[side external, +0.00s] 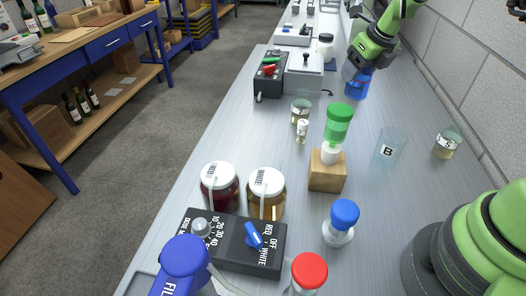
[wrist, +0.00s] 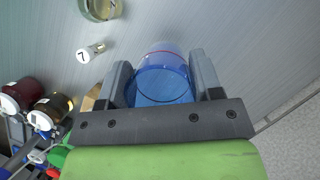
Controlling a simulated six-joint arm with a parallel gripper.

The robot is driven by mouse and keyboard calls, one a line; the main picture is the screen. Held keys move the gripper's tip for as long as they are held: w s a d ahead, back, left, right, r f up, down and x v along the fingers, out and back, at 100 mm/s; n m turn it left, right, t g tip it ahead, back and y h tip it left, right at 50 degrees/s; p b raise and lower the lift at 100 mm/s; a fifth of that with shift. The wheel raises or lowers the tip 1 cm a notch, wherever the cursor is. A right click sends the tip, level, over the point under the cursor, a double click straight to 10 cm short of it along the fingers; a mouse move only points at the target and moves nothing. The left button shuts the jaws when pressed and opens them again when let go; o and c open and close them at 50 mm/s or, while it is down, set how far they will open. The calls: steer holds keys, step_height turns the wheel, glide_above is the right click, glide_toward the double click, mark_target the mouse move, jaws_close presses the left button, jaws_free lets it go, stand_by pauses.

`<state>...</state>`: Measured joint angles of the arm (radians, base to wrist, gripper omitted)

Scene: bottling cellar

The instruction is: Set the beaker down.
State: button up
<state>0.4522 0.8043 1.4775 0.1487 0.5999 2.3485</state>
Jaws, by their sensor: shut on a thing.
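My gripper (side external: 358,72) is at the far right of the bench in the side view, its fingers closed around a blue see-through beaker (side external: 355,88). In the wrist view the beaker (wrist: 163,86) sits between the two grey fingers of my gripper (wrist: 162,72), and a thin red line shows near its far edge. The beaker looks upright and close to the bench top (side external: 240,130). I cannot tell whether its base touches the bench. A clear beaker marked B (side external: 388,150) stands nearer the camera, apart from my gripper.
A small glass with pale liquid (side external: 301,112) and a small vial (side external: 302,132) stand left of my gripper. A grey instrument (side external: 303,72) is behind them. Another glass (side external: 447,146) is near the wall. Bench around the beaker is clear.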

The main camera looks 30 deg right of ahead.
steer(key=w+a+n+g+y, duration=0.15)
steer(key=a+n, duration=0.35)
steer(key=a, duration=0.8)
steer(key=w+a+n+y, duration=0.2)
steer(key=w+a+n, duration=0.15)
steer(key=a, duration=1.05)
steer(key=shift+n, duration=0.55)
steer(key=shift+s+a+f, duration=0.1)
steer(key=shift+s+f, duration=0.1)
steer(key=shift+f, duration=1.45)
steer(key=shift+s+a+f, duration=0.15)
steer(key=shift+s+f, duration=0.05)
steer(key=shift+f, duration=1.4)
steer(key=shift+s+a+f, duration=0.1)
steer(key=shift+s+f, duration=0.1)
steer(key=shift+f, duration=1.45)
steer(key=o, duration=0.9)
steer(key=shift+f, duration=0.15)
